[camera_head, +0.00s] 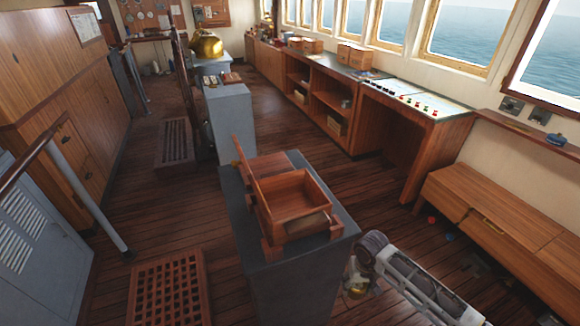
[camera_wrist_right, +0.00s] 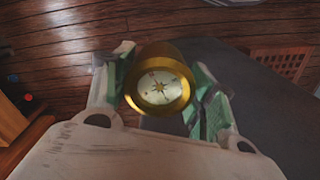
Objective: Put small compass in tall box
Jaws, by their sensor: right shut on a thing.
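The small compass (camera_wrist_right: 160,88) is brass with a pale dial and a star-shaped rose. In the right wrist view it sits between the green-padded fingers of my right gripper (camera_wrist_right: 160,92), which is shut on it, dial facing the camera. In the head view my right gripper (camera_head: 357,284) is low, right of the grey pedestal, with a bit of brass showing. An open wooden box (camera_head: 303,196) stands on the pedestal, its lid raised at the left. It is up and to the left of the gripper. My left gripper is out of view.
The grey pedestal (camera_head: 290,270) has a dark top, with little bare room around the box. A wooden bench (camera_head: 500,225) and console (camera_head: 415,105) stand at the right. A floor grating (camera_head: 165,285) lies at the left. Small coloured items lie on the floor near the bench.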

